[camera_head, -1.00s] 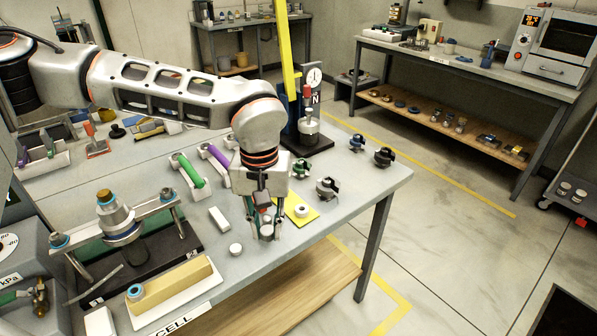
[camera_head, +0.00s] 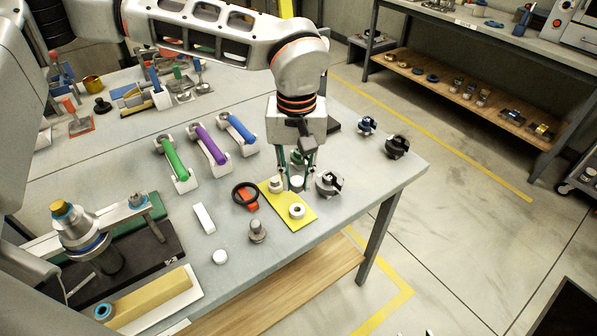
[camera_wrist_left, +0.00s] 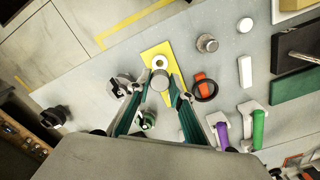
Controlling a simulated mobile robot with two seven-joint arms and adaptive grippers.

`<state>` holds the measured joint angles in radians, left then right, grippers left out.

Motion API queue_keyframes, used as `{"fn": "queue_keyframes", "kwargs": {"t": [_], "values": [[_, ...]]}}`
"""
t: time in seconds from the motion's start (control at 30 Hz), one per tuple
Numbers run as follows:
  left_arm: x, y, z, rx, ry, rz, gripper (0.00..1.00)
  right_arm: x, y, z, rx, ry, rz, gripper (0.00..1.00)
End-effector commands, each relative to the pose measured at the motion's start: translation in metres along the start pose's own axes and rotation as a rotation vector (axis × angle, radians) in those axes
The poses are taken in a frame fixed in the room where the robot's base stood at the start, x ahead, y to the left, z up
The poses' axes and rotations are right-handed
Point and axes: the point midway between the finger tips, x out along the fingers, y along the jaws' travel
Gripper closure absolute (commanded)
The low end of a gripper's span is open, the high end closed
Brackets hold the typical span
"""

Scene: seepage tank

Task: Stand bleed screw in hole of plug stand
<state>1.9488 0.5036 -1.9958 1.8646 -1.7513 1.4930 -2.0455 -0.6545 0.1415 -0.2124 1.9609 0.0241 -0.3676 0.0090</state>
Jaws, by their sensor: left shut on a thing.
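My left gripper (camera_head: 296,186) points down and is shut on a small pale round piece (camera_head: 297,182), which I take as the bleed screw. In the left wrist view the piece (camera_wrist_left: 160,82) sits between the two fingertips. The yellow plate (camera_head: 306,221), which looks like the plug stand, lies just below. A white ring with a dark hole (camera_head: 297,211) stands on its near end. A second pale boss (camera_head: 275,185) stands on its far left part, beside a fingertip. The held piece is apart from the white ring; its lower end is hidden. My right gripper is not in view.
A grey metal knob (camera_head: 257,232), a white disc (camera_head: 220,257), a white block (camera_head: 203,218) and a black ring with a red part (camera_head: 246,195) stand left of the plate. A grey-black fitting (camera_head: 329,183) is close at right. Green, purple and blue handles (camera_head: 237,130) lie behind.

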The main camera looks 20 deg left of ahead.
Motion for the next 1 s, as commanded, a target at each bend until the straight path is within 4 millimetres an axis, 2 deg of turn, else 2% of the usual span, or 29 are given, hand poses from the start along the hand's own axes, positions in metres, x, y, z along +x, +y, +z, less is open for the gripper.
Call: {"fn": "queue_keyframes", "kwargs": {"t": [0.17, 0.33, 0.8, 1.0], "values": [[0.0, 0.0, 0.0, 0.0, 0.0, 0.0, 1.0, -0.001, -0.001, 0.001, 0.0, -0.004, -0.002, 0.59], [-0.002, 0.0, 0.001, 0.001, 0.0, 0.0, 1.0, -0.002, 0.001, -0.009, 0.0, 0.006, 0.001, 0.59], [0.045, 0.0, 0.001, 0.002, -0.003, -0.001, 1.0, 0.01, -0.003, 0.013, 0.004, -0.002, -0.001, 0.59], [0.051, 0.0, 0.0, 0.001, 0.0, 0.0, 1.0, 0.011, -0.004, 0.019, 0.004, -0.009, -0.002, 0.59]]}}
